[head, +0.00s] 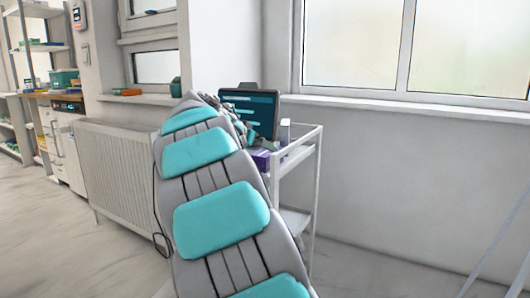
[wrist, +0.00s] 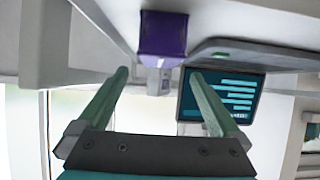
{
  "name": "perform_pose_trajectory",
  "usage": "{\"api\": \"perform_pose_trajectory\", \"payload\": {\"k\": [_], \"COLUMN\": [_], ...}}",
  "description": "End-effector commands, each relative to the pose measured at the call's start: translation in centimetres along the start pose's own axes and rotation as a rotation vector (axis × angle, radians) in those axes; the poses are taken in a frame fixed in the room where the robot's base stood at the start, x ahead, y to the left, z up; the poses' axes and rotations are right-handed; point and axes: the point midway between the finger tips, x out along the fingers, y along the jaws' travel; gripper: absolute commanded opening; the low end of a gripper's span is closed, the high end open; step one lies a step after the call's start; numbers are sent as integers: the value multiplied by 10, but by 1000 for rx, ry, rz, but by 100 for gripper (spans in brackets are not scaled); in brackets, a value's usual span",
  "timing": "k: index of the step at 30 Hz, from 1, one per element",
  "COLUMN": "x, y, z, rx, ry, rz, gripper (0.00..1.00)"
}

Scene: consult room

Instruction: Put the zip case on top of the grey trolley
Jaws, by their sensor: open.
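No zip case can be made out for certain in either view. A pale trolley (head: 304,145) with a top tray and a lower shelf stands right of centre in the head view; it may be the grey trolley. My gripper (wrist: 158,76) is open in the wrist view, its two green fingers wide apart with nothing between them. A purple box (wrist: 163,36) lies beyond the fingertips, apart from them. The box also shows on the trolley in the head view (head: 262,158), partly hidden.
A dark screen (head: 250,112) stands at the trolley, and also shows in the wrist view (wrist: 222,97). A small white object (head: 285,131) is beside it. A radiator (head: 115,165) and shelving (head: 40,48) are at left.

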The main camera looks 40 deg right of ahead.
Motion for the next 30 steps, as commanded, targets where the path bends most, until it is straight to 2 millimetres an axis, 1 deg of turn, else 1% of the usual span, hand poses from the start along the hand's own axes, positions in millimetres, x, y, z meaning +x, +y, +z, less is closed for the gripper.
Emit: {"api": "perform_pose_trajectory", "payload": {"k": [1,3,6,10,15,30], "x": [-11,-24,-40,-54,-61,-60], "y": [-1,0,0,0,0,0], "z": [0,1,0,0,1,1], "rx": [0,0,0,-1,-1,0], "ry": [2,0,0,1,-2,-2], "rz": [-2,0,0,-1,0,1], "gripper": [100,100,100,100,100,100]}}
